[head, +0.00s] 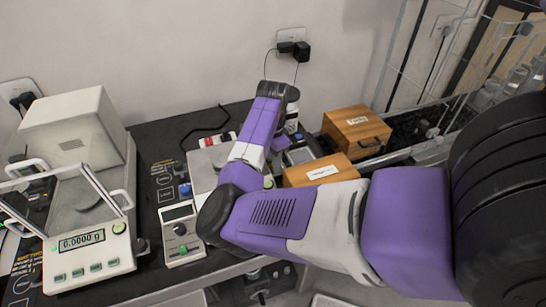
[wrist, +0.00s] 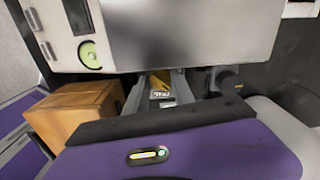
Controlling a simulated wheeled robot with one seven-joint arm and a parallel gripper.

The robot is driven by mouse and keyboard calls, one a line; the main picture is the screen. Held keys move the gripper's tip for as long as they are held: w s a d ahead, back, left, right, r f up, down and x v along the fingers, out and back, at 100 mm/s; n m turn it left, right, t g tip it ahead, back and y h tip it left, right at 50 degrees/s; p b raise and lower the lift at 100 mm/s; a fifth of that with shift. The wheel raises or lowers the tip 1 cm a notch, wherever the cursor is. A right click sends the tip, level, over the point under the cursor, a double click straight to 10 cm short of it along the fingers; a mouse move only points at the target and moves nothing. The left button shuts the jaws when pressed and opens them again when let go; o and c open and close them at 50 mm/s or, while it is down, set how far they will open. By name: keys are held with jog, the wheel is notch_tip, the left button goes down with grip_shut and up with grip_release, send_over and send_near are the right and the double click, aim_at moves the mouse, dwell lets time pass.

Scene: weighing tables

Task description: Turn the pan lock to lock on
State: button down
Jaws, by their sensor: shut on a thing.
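My arm reaches across the head view, and my gripper is hidden there behind my own links. In the wrist view my gripper (wrist: 165,88) shows beyond the purple wrist housing, its jaws closed on a small part beside a pale instrument body (wrist: 190,35) with a green round mark. A dark rounded knob-like part (wrist: 228,80) shows just right of the jaws. The held part is mostly covered, and I cannot read the pan lock's position. A balance (head: 90,245) reading 0.0000 g stands at the left in the head view.
Two wooden boxes, one in front (head: 318,172) and one behind (head: 355,128), stand to the right. The dark table is crowded.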

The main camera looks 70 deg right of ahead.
jog(key=shift+n+p, duration=0.45)
jog(key=shift+n, duration=0.25)
jog(key=c, duration=1.1)
grip_release()
jog(key=shift+o, duration=0.2)
jog(key=shift+r+b, duration=0.35)
jog(key=shift+r, duration=3.55)
